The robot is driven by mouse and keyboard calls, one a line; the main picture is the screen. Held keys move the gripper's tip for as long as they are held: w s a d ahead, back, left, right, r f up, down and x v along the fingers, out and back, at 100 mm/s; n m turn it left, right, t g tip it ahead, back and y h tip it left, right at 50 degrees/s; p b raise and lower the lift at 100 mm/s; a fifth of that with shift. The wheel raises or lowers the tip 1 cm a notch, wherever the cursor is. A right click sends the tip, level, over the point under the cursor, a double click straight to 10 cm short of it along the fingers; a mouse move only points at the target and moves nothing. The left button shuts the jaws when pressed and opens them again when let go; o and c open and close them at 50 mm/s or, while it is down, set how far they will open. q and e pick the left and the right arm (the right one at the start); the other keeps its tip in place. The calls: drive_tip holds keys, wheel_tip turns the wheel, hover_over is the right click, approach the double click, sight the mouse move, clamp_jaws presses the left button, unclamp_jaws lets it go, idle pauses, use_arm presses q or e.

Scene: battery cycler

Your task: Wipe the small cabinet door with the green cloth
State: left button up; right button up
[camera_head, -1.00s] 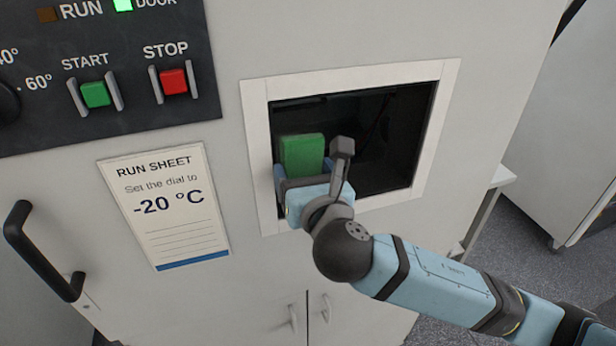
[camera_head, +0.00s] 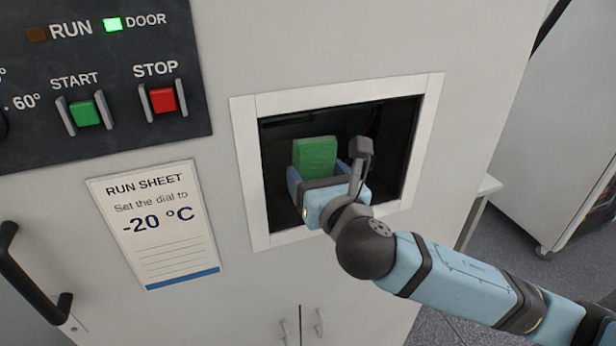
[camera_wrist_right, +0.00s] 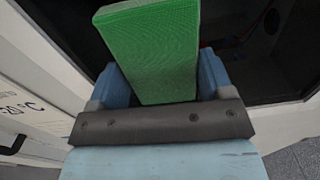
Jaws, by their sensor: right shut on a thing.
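The green cloth (camera_head: 316,153) looks like a thick, flat-sided pad standing up from my right gripper. It also fills the upper middle of the right wrist view (camera_wrist_right: 150,45). My right gripper (camera_head: 318,180) is shut on its lower part, with a blue finger on each side. In the head view the gripper and cloth overlap the left part of a white-framed opening with a dark interior. I cannot tell how far inside they are. Low on the cabinet front are two small handles (camera_head: 301,325) beside a vertical door seam. My left gripper is not in view.
A dark panel (camera_head: 95,110) with START and STOP switches is at the upper left. A run sheet (camera_head: 153,225) is on the cabinet front below it. A black handle (camera_head: 30,285) sticks out at the lower left. The white frame (camera_head: 338,93) borders the opening.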

sight(392, 151)
drive_tip(key=shift+w+d, duration=0.85)
drive_tip(key=shift+d, duration=1.75)
drive_tip(key=shift+w+d, duration=0.9)
drive_tip(key=shift+d, duration=1.65)
drive_tip(key=shift+w+d, duration=0.85)
drive_tip(key=shift+d, duration=1.75)
drive_tip(key=s+a, duration=0.3)
drive_tip(key=a, duration=0.6)
drive_tip(key=s+a, duration=0.3)
drive_tip(key=a, duration=0.7)
drive_tip(key=shift+s+a, duration=0.2)
drive_tip(key=v, duration=0.5)
drive_tip(key=shift+s+f, duration=0.1)
drive_tip(key=shift+s, duration=0.25)
drive_tip(key=shift+s, duration=0.2)
drive_tip(key=shift+v, duration=1.4)
